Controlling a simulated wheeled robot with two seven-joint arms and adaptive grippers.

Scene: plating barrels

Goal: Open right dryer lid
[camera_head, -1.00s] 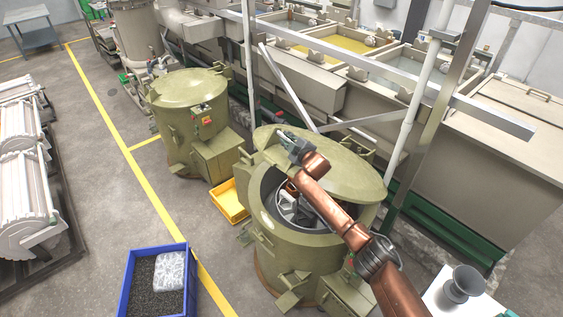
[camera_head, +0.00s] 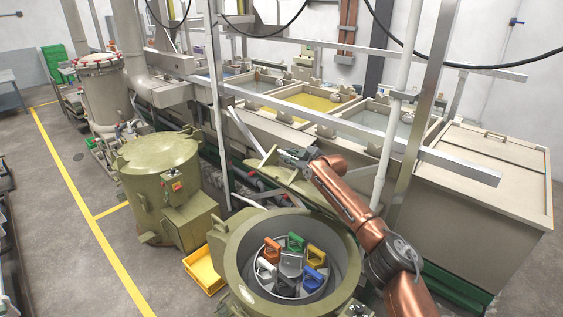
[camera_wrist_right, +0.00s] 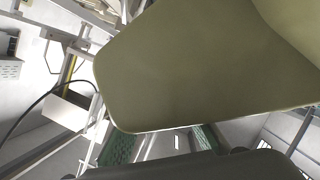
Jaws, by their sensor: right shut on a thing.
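The right dryer (camera_head: 238,255) is an olive-green round drum at the bottom centre of the head view. Its lid (camera_head: 288,187) is swung up and tilted back on the far side, so the drum's mouth is open. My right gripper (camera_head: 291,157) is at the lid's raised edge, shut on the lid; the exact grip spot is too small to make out. The lid (camera_wrist_right: 190,70) fills much of the right wrist view as a plain olive panel. My right arm covers the lid's right part in the head view. My left gripper is not in view.
Inside the drum, a basket (camera_head: 291,262) holds several coloured handled pieces. A second, closed dryer (camera_head: 160,185) stands to the left, with a yellow bin (camera_head: 203,270) between. A metal post (camera_head: 418,120) and the plating tanks (camera_head: 310,100) stand close behind the lid.

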